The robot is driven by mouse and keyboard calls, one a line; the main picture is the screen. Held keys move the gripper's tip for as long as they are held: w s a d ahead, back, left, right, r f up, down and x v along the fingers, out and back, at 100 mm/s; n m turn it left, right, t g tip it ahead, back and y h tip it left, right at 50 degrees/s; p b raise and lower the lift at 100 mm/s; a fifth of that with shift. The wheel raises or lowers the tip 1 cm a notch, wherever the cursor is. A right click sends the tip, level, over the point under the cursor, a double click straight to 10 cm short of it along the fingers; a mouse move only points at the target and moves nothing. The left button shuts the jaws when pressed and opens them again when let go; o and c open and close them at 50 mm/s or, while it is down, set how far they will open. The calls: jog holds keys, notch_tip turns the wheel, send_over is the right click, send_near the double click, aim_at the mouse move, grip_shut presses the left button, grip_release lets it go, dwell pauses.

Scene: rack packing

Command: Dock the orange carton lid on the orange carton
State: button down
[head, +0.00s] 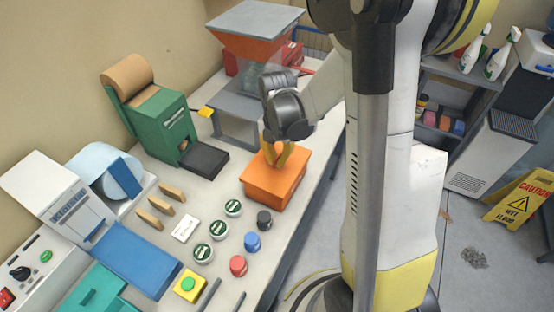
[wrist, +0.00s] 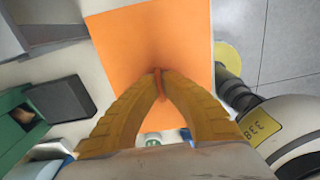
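The orange carton (head: 268,192) stands on the table's right half, near its edge. The orange carton lid (head: 292,168) covers its top; in the wrist view the lid (wrist: 185,40) is a flat orange sheet filling the middle. I cannot tell whether the lid is fully seated or slightly raised. My gripper (head: 276,163) points down over the lid. In the wrist view its yellow fingers (wrist: 159,72) come together on a thin darker orange grip that stands up from the lid. The fingers hide most of this grip.
A green machine (head: 160,122) with a black tray (head: 205,161) stands to the left. A grey-legged orange hopper (head: 258,30) stands behind. Jar lids (head: 233,208) and coloured caps (head: 238,266) lie in front. A teal box (head: 95,290) and a blue tray (head: 135,258) are at front left.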

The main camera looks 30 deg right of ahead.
aim_at(277, 158)
jog(key=shift+f+b, duration=0.35)
jog(key=shift+f, duration=0.1)
jog(key=c, duration=1.6)
grip_release()
jog(key=shift+r, duration=0.1)
notch_tip(277, 158, up, 13)
jog(key=p, duration=0.4)
jog(key=s+a+r+m+t, duration=0.2)
jog(key=s+a+r+m, duration=0.1)
jog(key=m, duration=0.5)
jog(key=s+a+r+m+t, duration=0.2)
jog(key=s+a+r+m, duration=0.1)
jog(key=m, duration=0.5)
jog(key=s+a+r+m+t, duration=0.3)
jog(key=s+m, duration=0.2)
jog(key=m, duration=0.3)
jog(key=shift+a, duration=0.25)
